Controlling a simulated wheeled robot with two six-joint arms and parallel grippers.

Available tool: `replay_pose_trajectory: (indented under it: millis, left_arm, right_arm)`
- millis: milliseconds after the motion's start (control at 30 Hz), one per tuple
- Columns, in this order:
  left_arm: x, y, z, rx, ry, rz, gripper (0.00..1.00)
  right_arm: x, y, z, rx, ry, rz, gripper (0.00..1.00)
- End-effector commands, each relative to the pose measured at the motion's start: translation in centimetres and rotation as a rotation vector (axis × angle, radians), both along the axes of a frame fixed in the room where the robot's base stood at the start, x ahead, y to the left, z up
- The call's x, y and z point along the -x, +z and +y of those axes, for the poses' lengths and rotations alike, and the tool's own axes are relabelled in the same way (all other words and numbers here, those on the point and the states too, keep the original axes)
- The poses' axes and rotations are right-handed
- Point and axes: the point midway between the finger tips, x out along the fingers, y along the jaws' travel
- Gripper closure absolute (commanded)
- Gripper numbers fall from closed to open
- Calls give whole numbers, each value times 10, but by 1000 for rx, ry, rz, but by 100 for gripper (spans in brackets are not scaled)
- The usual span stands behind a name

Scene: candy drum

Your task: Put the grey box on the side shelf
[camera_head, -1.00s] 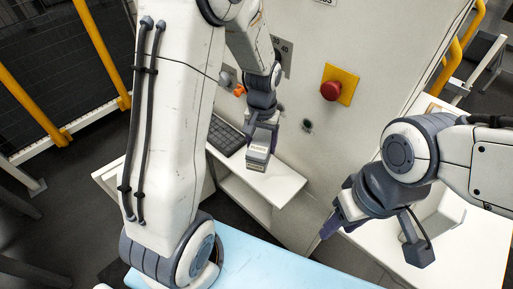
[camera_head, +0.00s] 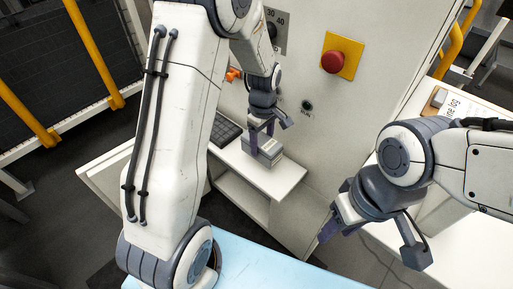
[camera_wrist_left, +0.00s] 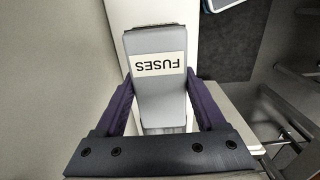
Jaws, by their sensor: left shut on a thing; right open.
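The grey box (camera_head: 268,152) has a white label reading FUSES, which shows clearly in the left wrist view (camera_wrist_left: 158,66). My left gripper (camera_head: 262,135) is shut on the box, one finger on each side. The box is over the white side shelf (camera_head: 287,178), at or just above its top; I cannot tell whether it touches. The shelf also shows beneath the box in the left wrist view (camera_wrist_left: 196,25). My right gripper (camera_head: 328,228) is open and empty in the head view, to the right of the shelf and apart from it.
A dark keyboard (camera_head: 225,131) lies on the shelf's left part. The machine panel behind has a red stop button (camera_head: 333,62) on a yellow plate. A light blue surface (camera_head: 250,264) is in front, and a white table (camera_head: 470,250) stands at the right. Bare shelf lies right of the box.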

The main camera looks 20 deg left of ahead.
Motion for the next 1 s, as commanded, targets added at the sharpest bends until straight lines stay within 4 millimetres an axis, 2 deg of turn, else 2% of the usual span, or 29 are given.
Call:
replay_pose_trajectory:
  millis: [333, 733, 767, 800, 833, 1000]
  left_arm:
    - [0, -40, -1, 0, -3, 0, 100]
    - [0, -47, 0, 0, -3, -2, 100]
    - [0, -47, 0, 0, -3, -1, 24]
    - [0, -46, 0, -1, -3, -1, 9]
    - [0, -46, 0, 0, -3, -1, 0]
    - [0, -46, 0, 0, -2, -1, 0]
  right_arm:
    - [0, 7, 0, 0, 0, 0, 53]
    - [0, 3, 0, 0, 0, 0, 53]
    - [0, 3, 0, 0, 0, 0, 53]
    - [0, 4, 0, 0, 0, 0, 53]
    - [0, 4, 0, 0, 0, 0, 53]
    - [0, 4, 0, 0, 0, 0, 53]
